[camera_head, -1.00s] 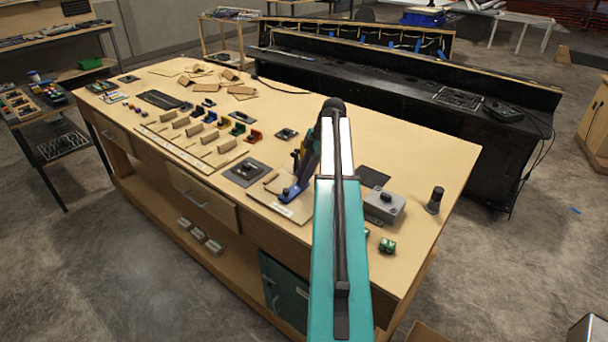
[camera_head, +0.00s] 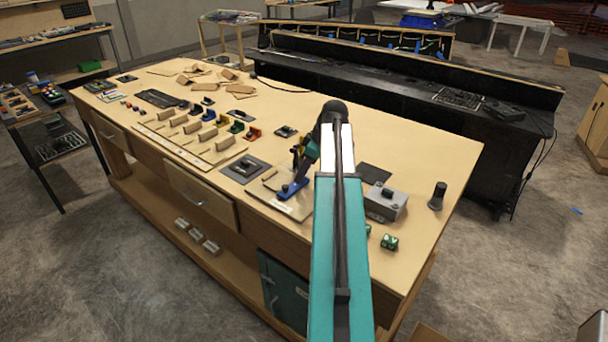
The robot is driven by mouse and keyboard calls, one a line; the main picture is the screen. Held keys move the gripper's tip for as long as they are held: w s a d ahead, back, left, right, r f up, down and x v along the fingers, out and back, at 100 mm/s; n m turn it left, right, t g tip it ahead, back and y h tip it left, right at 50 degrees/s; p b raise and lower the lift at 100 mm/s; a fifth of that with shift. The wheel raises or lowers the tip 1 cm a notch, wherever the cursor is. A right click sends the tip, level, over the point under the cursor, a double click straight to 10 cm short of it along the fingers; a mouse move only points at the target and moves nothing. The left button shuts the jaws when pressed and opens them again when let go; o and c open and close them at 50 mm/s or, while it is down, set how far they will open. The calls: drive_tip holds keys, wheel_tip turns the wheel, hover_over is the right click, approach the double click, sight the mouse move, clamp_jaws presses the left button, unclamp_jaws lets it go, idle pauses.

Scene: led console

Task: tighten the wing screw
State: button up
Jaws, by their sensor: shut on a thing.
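My teal arm reaches forward over the workbench and hides part of the bench behind it. My gripper (camera_head: 299,163) is small and partly covered by my arm. It is at a blue bracket (camera_head: 293,188) on a light wooden board (camera_head: 294,208) near the bench's front edge. It is shut at the bracket. The wing screw is too small and too covered to make out between the jaws. I cannot tell how far it is turned.
A dark plate with a black part (camera_head: 246,168) lies left of the board. Coloured brackets (camera_head: 237,127) stand further left. The bench's far right is clear.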

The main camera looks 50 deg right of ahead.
drive_tip(key=shift+a+m+h+b, duration=0.15)
drive_tip(key=shift+m+h+b, duration=0.4)
drive_tip(key=shift+m, duration=1.15)
drive_tip(key=shift+r, duration=0.1)
drive_tip(key=o, duration=1.1)
drive_tip(key=shift+s+r, duration=0.1)
drive_tip(key=shift+a+b+v, duration=0.2)
drive_tip(key=shift+b+v, duration=0.5)
drive_tip(key=shift+v, duration=2.65)
drive_tip(key=shift+a+b+v, duration=0.2)
drive_tip(key=shift+b+v, duration=0.5)
drive_tip(key=shift+v, duration=2.7)
drive_tip(key=shift+s+d, duration=0.15)
